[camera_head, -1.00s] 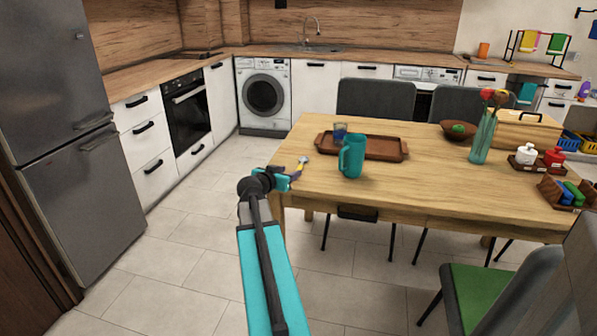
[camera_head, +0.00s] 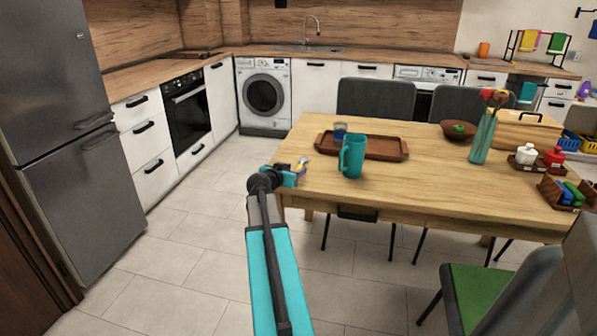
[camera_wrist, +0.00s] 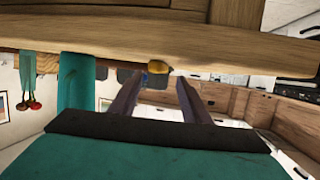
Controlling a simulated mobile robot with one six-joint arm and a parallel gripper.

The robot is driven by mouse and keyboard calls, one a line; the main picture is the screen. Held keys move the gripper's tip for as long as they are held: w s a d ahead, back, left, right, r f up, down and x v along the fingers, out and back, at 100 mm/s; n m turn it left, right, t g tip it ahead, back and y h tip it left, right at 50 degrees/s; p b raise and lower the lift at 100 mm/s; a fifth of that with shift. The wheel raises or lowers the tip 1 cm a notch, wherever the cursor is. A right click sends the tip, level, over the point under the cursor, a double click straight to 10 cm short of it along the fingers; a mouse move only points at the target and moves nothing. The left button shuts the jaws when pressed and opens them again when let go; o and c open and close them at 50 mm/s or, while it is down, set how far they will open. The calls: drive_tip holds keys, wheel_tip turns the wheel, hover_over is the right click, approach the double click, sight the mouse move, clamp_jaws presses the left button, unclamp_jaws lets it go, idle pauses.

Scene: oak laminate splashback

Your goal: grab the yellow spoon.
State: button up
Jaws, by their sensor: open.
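The yellow spoon (camera_head: 302,162) lies on the near left corner of the wooden table. Only part of it shows past my gripper. In the wrist view its yellow end (camera_wrist: 157,67) shows at the table edge, between the lines of my two fingers. My gripper (camera_head: 299,173) is at that corner, close to the spoon. In the wrist view my gripper (camera_wrist: 156,84) is open, its fingers apart with nothing held between them. Whether a finger touches the spoon cannot be told.
A teal pitcher (camera_head: 352,157) stands right of the spoon, before a brown tray (camera_head: 385,147) with a blue glass (camera_head: 340,131). The wooden table (camera_head: 420,185) has bare room at its front. A vase (camera_head: 483,138) stands farther right.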

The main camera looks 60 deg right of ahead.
sight(301, 166)
drive_tip(key=shift+x, duration=2.25)
drive_tip(key=shift+r, duration=0.1)
clamp_jaws()
